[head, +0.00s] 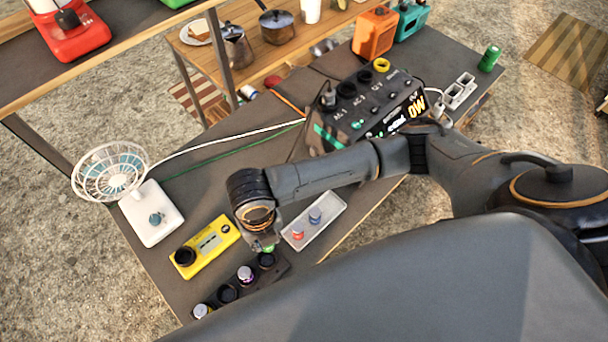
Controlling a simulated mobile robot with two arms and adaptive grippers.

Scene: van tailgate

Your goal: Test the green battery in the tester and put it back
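The yellow tester (222,236) lies on the dark tabletop, with a small display and a round black socket at its left end. A dark rack (278,272) with round slots lies in front of it and holds a purple-topped battery (245,274) and a pale-topped one (201,311). My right gripper (262,240) points down at the rack's right end. The green battery (266,248) shows as a small green patch at its tip, close above or in the rightmost slot. The fingers are mostly hidden, so their grip is unclear. My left gripper is out of view.
A pale tray (328,216) with a red and a blue battery stands right of my gripper. A white fan (152,219) is at the left. A black power station (345,130) stands behind, its cables crossing the table. A green can (489,59) stands far right.

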